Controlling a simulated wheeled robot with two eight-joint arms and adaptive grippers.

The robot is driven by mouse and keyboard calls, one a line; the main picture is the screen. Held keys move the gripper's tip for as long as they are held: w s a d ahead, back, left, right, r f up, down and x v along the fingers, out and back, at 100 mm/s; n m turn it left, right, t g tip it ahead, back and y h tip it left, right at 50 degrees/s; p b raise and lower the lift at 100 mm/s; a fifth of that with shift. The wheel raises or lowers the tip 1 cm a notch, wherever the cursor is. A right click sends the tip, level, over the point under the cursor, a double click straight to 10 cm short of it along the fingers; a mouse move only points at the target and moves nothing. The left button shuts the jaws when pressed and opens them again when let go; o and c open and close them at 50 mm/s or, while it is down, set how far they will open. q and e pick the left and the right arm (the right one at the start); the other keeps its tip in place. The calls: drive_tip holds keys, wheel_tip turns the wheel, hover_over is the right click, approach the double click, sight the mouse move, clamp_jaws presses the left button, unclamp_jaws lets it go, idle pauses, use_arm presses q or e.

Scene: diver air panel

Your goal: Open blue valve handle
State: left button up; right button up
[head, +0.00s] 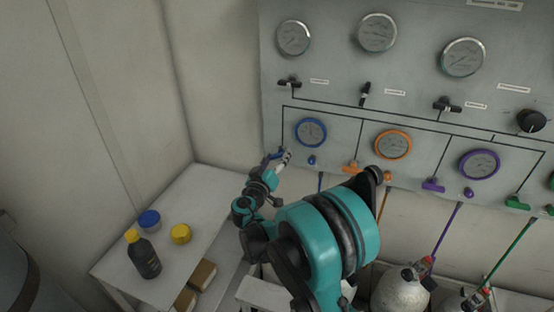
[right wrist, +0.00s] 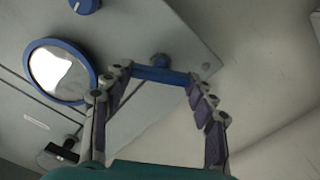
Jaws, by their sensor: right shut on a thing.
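The blue valve handle (head: 271,155) sits low at the left end of the grey panel, below and left of the blue-rimmed gauge (head: 311,132). My right gripper (head: 284,156) is at the panel, shut on this handle and partly covering it. In the right wrist view, the blue handle (right wrist: 160,75) spans between the two fingertips of the right gripper (right wrist: 162,82). My left gripper is in neither view.
A blue knob (head: 311,160) is right of the handle. Orange (head: 352,169), purple (head: 433,185) and green handles (head: 517,203) follow rightward. A white table (head: 185,215) holds a dark bottle (head: 144,258) and jars. Cylinders (head: 400,292) stand below the panel.

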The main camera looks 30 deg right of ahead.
drive_tip(key=n, duration=0.5)
drive_tip(key=shift+f+n+b, duration=0.1)
drive_tip(key=shift+n+b, duration=0.2)
drive_tip(key=shift+b, duration=0.05)
drive_tip(key=shift+n, duration=2.2)
drive_tip(key=o, duration=1.2)
drive_tip(key=shift+w, duration=0.1)
drive_tip(key=shift+c, duration=0.2)
drive_tip(key=shift+a, duration=0.15)
drive_tip(key=v, duration=1.2)
